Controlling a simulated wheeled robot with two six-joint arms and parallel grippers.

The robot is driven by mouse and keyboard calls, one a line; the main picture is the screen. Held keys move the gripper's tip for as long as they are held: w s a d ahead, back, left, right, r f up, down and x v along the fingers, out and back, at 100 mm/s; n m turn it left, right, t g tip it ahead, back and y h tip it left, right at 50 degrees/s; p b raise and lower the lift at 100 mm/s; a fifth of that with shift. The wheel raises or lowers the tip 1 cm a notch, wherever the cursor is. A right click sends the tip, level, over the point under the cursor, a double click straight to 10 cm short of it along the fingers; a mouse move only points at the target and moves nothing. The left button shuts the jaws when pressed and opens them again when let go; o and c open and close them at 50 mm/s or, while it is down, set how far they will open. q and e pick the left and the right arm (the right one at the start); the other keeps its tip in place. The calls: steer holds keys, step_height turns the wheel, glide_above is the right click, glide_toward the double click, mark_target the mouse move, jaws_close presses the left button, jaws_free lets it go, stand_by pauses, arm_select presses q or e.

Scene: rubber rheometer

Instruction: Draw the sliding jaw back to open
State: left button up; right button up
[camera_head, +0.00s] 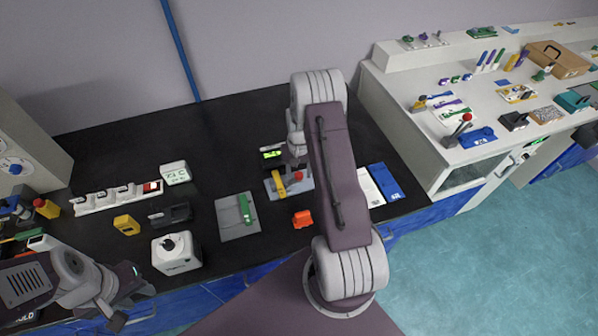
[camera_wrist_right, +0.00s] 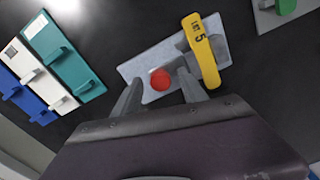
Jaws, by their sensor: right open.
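A small grey plate fixture (camera_wrist_right: 140,68) lies on the black bench, with a red round knob (camera_wrist_right: 160,79) and a yellow bar (camera_wrist_right: 205,50) marked with a 5. In the head view the yellow bar (camera_head: 280,187) and red knob (camera_head: 298,176) show just left of my right arm. My right gripper (camera_wrist_right: 162,98) is open above the plate, its fingers on either side of the red knob in the wrist view; I cannot tell whether they touch it. Which part is the sliding jaw is not clear. My left gripper (camera_head: 132,303) is open and empty at the bench's front left.
A grey plate with a green part (camera_head: 245,208) and an orange block (camera_head: 302,219) lie nearby. A white box with a dark knob (camera_head: 176,254) and a white rack (camera_head: 115,198) stand left. Teal, white and blue panels (camera_wrist_right: 62,62) lie beside the fixture.

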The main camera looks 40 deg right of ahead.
jaws_close()
stand_by(1.3)
